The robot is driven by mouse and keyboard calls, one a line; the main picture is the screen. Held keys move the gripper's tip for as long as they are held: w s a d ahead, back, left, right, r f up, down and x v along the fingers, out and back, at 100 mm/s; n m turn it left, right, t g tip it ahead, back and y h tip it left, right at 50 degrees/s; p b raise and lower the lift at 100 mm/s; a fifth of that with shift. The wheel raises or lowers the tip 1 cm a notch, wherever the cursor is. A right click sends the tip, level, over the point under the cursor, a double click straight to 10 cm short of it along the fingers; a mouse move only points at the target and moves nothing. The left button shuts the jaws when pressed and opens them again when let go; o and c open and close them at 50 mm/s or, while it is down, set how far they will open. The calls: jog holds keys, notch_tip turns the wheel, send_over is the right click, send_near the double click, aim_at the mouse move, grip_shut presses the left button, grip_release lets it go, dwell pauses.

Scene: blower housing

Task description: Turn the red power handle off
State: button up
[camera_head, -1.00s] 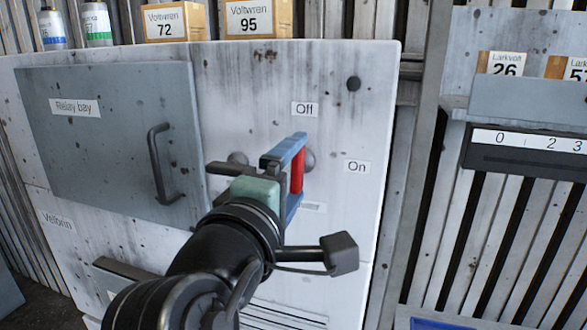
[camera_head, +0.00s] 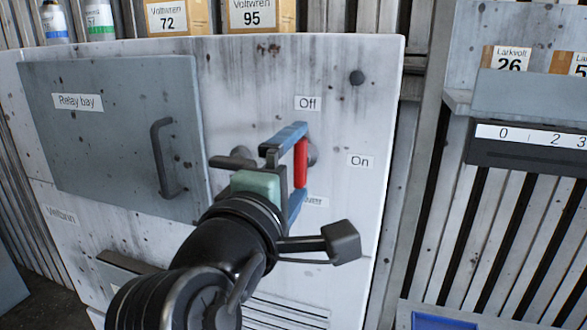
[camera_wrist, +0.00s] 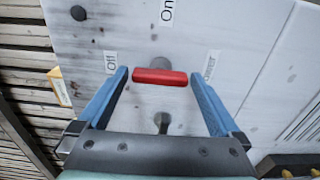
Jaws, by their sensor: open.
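The red power handle (camera_head: 300,163) is a short red bar on a round stub on the pale cabinet front. It stands upright in the head view, below the "Off" label (camera_head: 307,103) and left of the "On" label (camera_head: 361,160). My gripper (camera_head: 303,159) is open, with one blue finger near the bar's upper end and one near its lower end. In the wrist view the red handle (camera_wrist: 160,77) lies between the fingertips of my gripper (camera_wrist: 159,78), with a small gap on each side. A label below the handle is partly hidden by the lower finger.
A grey "Relay bay" door (camera_head: 110,130) with a dark pull handle (camera_head: 163,158) is at left. Boxes (camera_head: 258,14) stand on the cabinet top. A shelf unit (camera_head: 525,95) is at right.

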jog(key=b+v, duration=0.5)
jog(key=v, duration=0.8)
